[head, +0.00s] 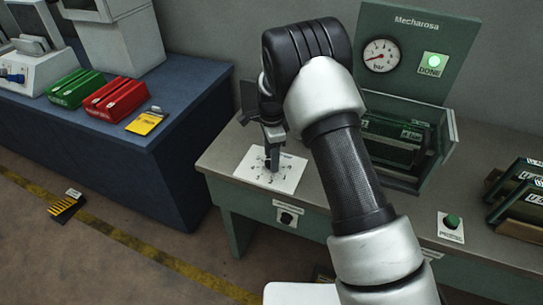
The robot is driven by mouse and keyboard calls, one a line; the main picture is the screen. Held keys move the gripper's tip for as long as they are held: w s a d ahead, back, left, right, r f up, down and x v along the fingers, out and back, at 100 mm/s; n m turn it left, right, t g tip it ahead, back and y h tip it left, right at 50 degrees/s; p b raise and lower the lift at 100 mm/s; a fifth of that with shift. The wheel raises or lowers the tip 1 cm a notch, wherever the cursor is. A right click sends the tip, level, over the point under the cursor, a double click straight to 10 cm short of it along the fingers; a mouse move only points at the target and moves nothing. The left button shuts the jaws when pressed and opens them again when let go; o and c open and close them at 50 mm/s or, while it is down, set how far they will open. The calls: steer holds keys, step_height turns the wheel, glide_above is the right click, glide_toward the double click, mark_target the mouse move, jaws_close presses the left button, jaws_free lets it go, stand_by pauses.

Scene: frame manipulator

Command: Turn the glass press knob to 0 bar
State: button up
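My gripper (272,157) points down over a white dial plate (288,178) that lies on the left part of the grey-green bench. The plate has marks in a ring, too small to read. The fingertips are at the middle of the ring; a knob there is hidden or cannot be told from the fingers. Whether the fingers are closed on it cannot be told. A round pressure gauge (382,55) marked "bar" is on the green Mecharosa panel (415,30); its needle points to the left and slightly down. Beside it a green DONE lamp (433,61) is lit.
A dark knob (287,217) is on the bench front, and a green button (452,221) on the right. A green open-fronted press box (437,140) stands behind my arm. Dark green cases (520,195) sit far right. A blue table (190,120) is on the left.

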steer(key=c, duration=1)
steer(key=shift+c, duration=0.2)
